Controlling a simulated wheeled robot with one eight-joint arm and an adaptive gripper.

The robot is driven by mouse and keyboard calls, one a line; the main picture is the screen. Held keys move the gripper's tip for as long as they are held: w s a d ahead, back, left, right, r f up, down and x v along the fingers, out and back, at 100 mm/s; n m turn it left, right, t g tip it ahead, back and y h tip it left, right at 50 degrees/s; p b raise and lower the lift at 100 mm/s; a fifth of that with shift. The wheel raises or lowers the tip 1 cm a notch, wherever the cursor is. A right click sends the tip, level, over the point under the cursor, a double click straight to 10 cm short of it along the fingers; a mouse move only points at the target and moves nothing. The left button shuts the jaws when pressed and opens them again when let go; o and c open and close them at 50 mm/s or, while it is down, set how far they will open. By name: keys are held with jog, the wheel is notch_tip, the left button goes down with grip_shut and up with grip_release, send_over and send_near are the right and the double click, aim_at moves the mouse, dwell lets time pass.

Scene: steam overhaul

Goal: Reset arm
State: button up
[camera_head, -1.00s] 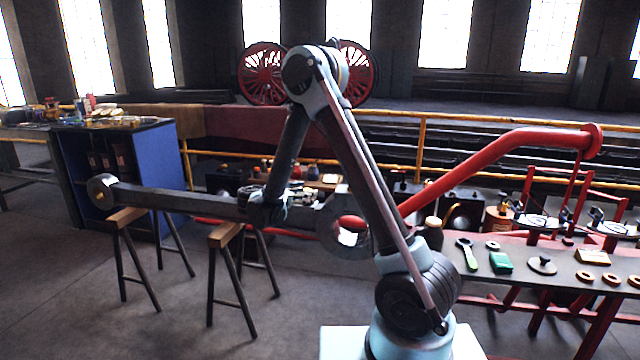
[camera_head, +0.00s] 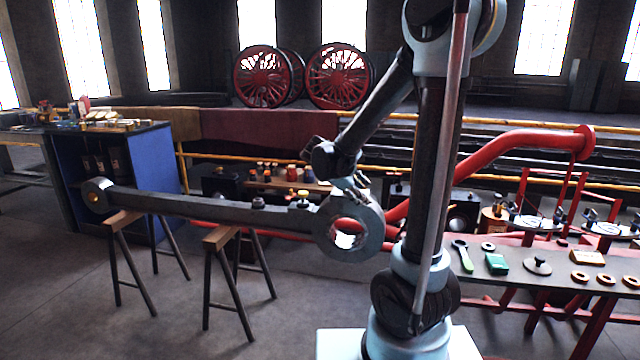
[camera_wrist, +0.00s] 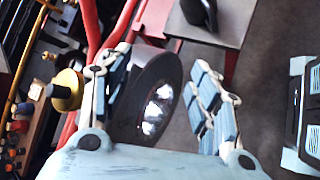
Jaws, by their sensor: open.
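My gripper (camera_wrist: 168,95) is open in the wrist view, with its two fingers apart and nothing held between them. The ring end of the large connecting rod (camera_wrist: 143,85) shows beyond and beside the left finger, with a brass knob (camera_wrist: 66,90) by it. In the head view my gripper (camera_head: 362,188) is small and partly lost against the rod's ring end, just above it. The steel connecting rod (camera_head: 200,206) lies level across two trestles. My arm is raised, its elbow near the top edge.
Two wooden-topped trestles (camera_head: 222,238) stand under the rod. A work table (camera_head: 520,262) with a green-handled tool, a green box and rings is at right. A red pipe (camera_head: 490,152) rises behind it. A blue cabinet (camera_head: 155,175) stands at left. The floor in front is clear.

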jog(key=s+d+f+m+g+y, duration=0.1)
jog(key=s+f+m+y, duration=0.1)
jog(key=s+m, duration=0.3)
jog(key=s+d+f+m+g+y, duration=0.1)
jog(key=s+m, duration=0.4)
jog(key=s, duration=0.9)
jog(key=s+d+f+m+g+y, duration=0.1)
jog(key=s+f+m+y, duration=0.4)
jog(key=s, duration=0.5)
jog(key=shift+d, duration=0.9)
jog(key=shift+s, duration=0.1)
jog(key=shift+w+f, duration=0.25)
jog(key=shift+w, duration=0.2)
